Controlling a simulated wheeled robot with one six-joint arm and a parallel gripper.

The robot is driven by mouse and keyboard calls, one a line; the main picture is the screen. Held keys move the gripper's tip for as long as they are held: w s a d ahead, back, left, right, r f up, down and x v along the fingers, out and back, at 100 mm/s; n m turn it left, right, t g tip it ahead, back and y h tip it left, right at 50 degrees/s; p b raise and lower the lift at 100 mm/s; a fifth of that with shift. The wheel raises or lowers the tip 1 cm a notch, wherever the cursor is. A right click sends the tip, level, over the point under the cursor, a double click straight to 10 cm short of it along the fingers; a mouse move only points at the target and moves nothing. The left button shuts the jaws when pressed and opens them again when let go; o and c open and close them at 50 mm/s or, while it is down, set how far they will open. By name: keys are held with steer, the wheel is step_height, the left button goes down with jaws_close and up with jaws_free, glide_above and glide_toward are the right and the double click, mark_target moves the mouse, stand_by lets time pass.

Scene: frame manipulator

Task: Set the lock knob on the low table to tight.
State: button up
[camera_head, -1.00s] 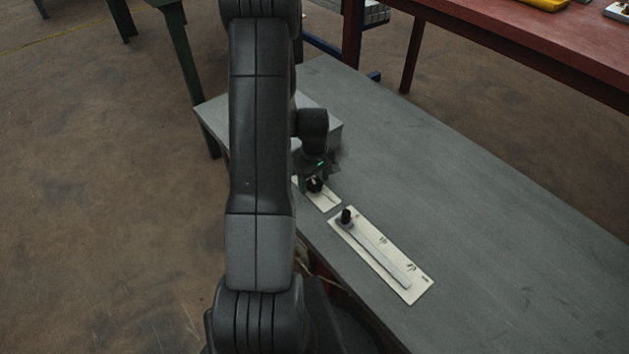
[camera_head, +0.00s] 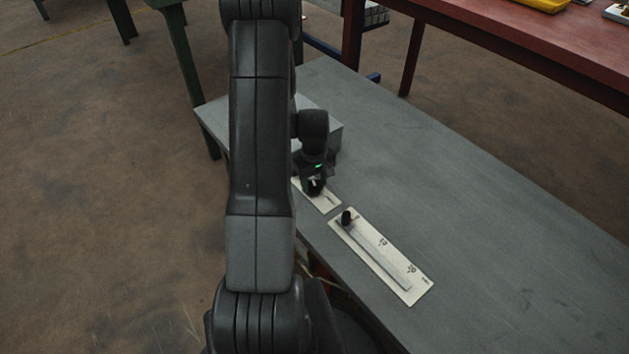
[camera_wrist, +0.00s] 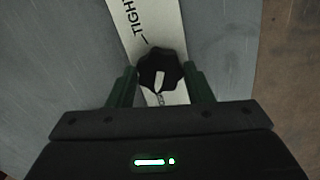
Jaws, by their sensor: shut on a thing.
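The lock knob (camera_wrist: 160,69) is black and lobed, with a white pointer mark, on a pale plate (camera_wrist: 169,24) on the low table (camera_head: 450,210). In the wrist view the word TIGHT is printed on the plate above the knob. The pointer mark lies on the knob's lower half, away from TIGHT; a second label below is mostly hidden. My gripper (camera_wrist: 160,78) is shut on the knob, one green finger on each side. In the head view my gripper (camera_head: 314,187) is down at the small plate (camera_head: 329,203) and mostly covers the knob.
A longer pale plate (camera_head: 425,289) with a slot and a black slider knob (camera_head: 347,217) lies close by to the right. The table's right part is clear. A red table (camera_head: 520,50) stands beyond.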

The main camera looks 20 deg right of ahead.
steer(key=m, duration=1.4)
steer(key=shift+m, duration=0.3)
steer(key=m, duration=0.3)
steer(key=shift+m, duration=0.3)
steer(key=m, duration=0.3)
steer(key=shift+m, duration=0.3)
steer(key=m, duration=0.6)
steer(key=shift+m, duration=0.3)
steer(key=o, duration=1)
